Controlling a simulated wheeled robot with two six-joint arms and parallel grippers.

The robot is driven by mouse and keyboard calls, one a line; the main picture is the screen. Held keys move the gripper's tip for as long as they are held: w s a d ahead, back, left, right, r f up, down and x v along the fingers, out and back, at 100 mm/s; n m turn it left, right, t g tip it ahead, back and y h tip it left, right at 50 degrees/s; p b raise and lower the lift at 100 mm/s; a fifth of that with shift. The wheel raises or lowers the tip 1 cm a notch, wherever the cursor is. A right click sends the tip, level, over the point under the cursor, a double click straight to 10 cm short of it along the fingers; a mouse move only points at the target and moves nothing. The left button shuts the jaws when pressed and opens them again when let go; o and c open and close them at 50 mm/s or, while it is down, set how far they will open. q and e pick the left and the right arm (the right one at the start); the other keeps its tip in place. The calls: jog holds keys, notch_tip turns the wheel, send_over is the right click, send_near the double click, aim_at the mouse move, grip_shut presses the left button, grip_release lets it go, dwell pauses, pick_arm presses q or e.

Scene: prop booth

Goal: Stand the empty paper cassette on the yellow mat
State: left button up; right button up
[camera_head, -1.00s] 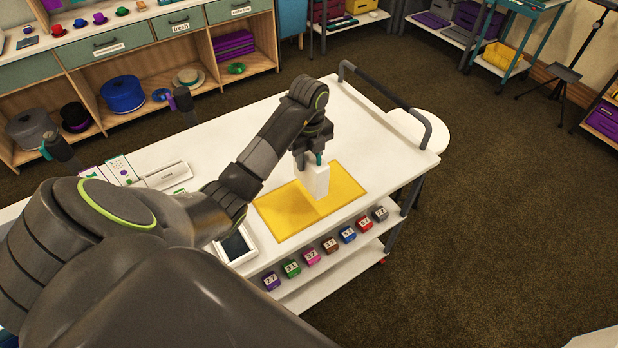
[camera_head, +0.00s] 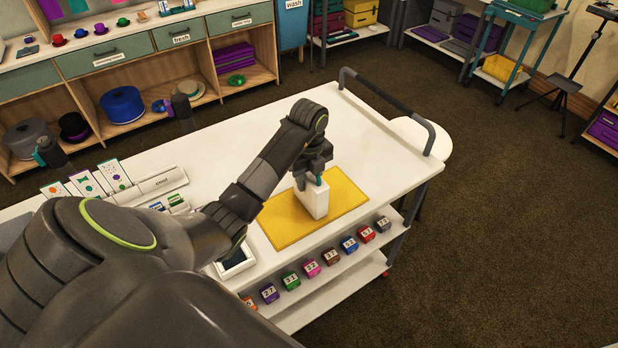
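The paper cassette (camera_head: 311,203) is a white upright block over the yellow mat (camera_head: 277,228). Its lower end appears to rest on the mat's middle, though a very small gap cannot be ruled out. My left gripper (camera_head: 313,179) points down at the cassette's top, with its teal fingertips at the upper edge. It appears shut on the cassette. Whether the cassette is empty cannot be seen. My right gripper is not in view.
The mat lies on a white cart top (camera_head: 362,150) with a dark rail (camera_head: 388,105) at its far right end. Numbered coloured blocks (camera_head: 331,257) line the shelf below. A dark-screened device (camera_head: 236,262) and cards (camera_head: 115,175) are to the left. The cart top behind the mat is clear.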

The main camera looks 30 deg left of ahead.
pick_arm(q)
jog(key=o, duration=0.5)
jog(key=shift+c, duration=0.2)
jog(key=shift+r+p, duration=0.45)
jog(key=shift+r, duration=0.15)
notch_tip(320, 180, up, 11)
jog(key=p, duration=1)
jog(key=shift+r, duration=0.1)
